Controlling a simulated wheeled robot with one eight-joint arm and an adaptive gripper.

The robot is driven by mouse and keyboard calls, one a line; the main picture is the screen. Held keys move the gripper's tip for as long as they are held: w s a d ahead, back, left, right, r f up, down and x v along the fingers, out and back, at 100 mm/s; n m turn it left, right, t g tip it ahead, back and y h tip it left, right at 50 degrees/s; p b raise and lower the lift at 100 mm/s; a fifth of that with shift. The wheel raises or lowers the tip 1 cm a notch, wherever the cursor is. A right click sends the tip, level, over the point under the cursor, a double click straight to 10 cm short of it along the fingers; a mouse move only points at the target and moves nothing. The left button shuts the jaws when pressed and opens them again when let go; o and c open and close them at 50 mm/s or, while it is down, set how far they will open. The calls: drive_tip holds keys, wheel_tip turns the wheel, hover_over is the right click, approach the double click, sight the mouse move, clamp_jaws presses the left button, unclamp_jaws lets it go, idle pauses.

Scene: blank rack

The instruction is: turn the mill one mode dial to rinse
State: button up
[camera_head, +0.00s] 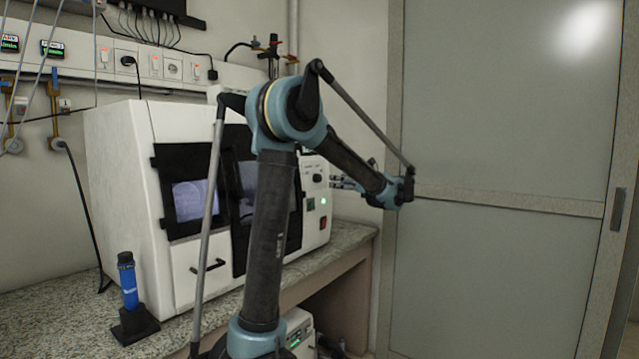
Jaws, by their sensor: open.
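A white mill (125,200) with black-framed windows stands on the granite bench. Its control panel is on the right part of its front. A dark round dial (318,178) sits on that panel, above a small green light. Any marks around the dial are too small to read, so I cannot tell its setting. My gripper (338,182) is just right of the dial in the picture, with its slim fingers pointing left towards the panel. It is open and small in view. I cannot tell whether it touches the dial. My arm hides part of the mill's front.
A red switch (322,223) is low on the panel. A blue cylinder (129,282) stands in a black holder on the bench (215,292) at the left. Valves and pipes (274,50) are behind the mill. A large sliding door (490,270) fills the right.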

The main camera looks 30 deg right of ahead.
sight(319, 179)
drive_tip(key=x, duration=0.9)
drive_tip(key=c, duration=1.1)
